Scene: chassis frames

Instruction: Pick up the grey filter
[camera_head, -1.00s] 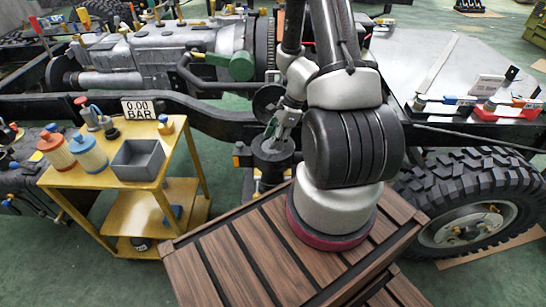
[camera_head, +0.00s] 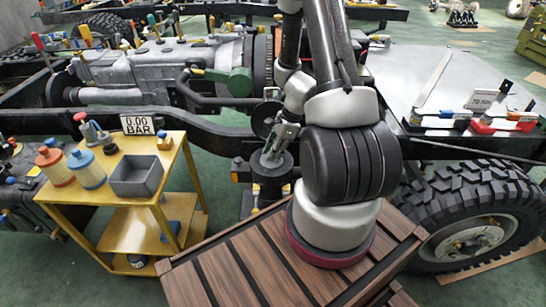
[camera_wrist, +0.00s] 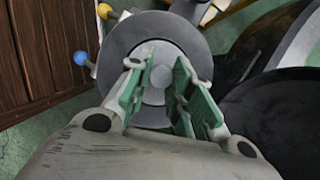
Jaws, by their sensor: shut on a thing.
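The grey filter (camera_head: 272,162) is a dark grey, round body standing upright beside the chassis rail, left of my arm's base. In the wrist view it is seen from above as a wide grey disc (camera_wrist: 122,42) with a lighter middle and a small round boss. My gripper (camera_head: 280,138) is over its top. In the wrist view the green-padded fingers of my gripper (camera_wrist: 163,75) are on either side of the boss, shut on the filter. The exact contact is partly hidden by the fingers.
A yellow cart (camera_head: 105,205) at the left carries an orange-and-white filter (camera_head: 55,168), a blue-and-white filter (camera_head: 87,170) and an empty grey bin (camera_head: 137,177). The chassis rail (camera_head: 190,120) runs behind. A large tyre (camera_head: 480,210) stands right. A wooden crate (camera_head: 235,262) is in front.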

